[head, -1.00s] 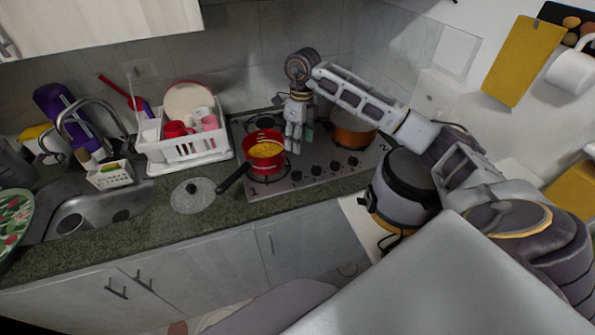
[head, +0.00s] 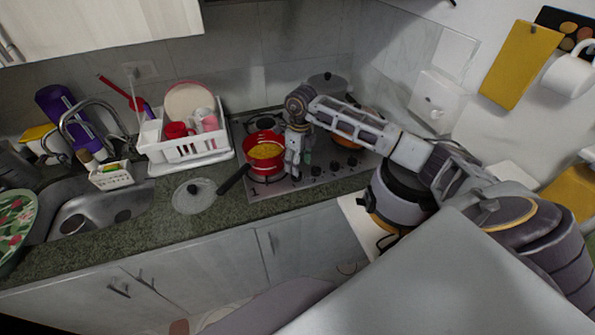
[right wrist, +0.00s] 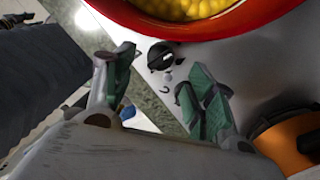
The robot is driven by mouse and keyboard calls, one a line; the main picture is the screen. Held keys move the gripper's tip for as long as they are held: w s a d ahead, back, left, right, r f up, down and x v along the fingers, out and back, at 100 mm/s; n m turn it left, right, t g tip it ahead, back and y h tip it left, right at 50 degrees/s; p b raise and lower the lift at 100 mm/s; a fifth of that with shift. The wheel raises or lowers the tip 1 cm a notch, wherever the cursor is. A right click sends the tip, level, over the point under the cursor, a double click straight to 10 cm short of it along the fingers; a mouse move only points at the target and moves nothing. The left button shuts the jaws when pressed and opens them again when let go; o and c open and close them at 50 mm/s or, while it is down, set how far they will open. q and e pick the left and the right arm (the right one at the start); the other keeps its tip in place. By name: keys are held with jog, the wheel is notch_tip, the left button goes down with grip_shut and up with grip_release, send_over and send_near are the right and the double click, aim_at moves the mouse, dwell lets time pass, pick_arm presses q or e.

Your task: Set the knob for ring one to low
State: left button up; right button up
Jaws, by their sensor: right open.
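My right gripper (head: 293,178) is over the front strip of the hob, just right of the red pot. In the right wrist view its two green-padded fingers (right wrist: 164,88) are spread, with nothing between them. A black knob (right wrist: 160,56) lies beyond and between the fingertips, apart from them. Small markings (right wrist: 165,89) are printed beside it. A second dark part shows by the right finger, partly hidden. In the head view, more black knobs (head: 334,166) run to the right along the strip. I cannot read which knob serves ring one or its setting. My left gripper is not in view.
The red pot (head: 265,138) with yellow food stands close left of my gripper, its dark handle (head: 234,179) reaching forward. An orange pot (head: 345,137) is behind my forearm. A glass lid (head: 194,196) lies on the counter. A cooker (head: 399,207) stands at right.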

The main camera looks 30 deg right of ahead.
jog(key=shift+a+f+p, duration=0.2)
jog(key=shift+f+p, duration=0.15)
jog(key=shift+f, duration=2.05)
jog(key=c, duration=1)
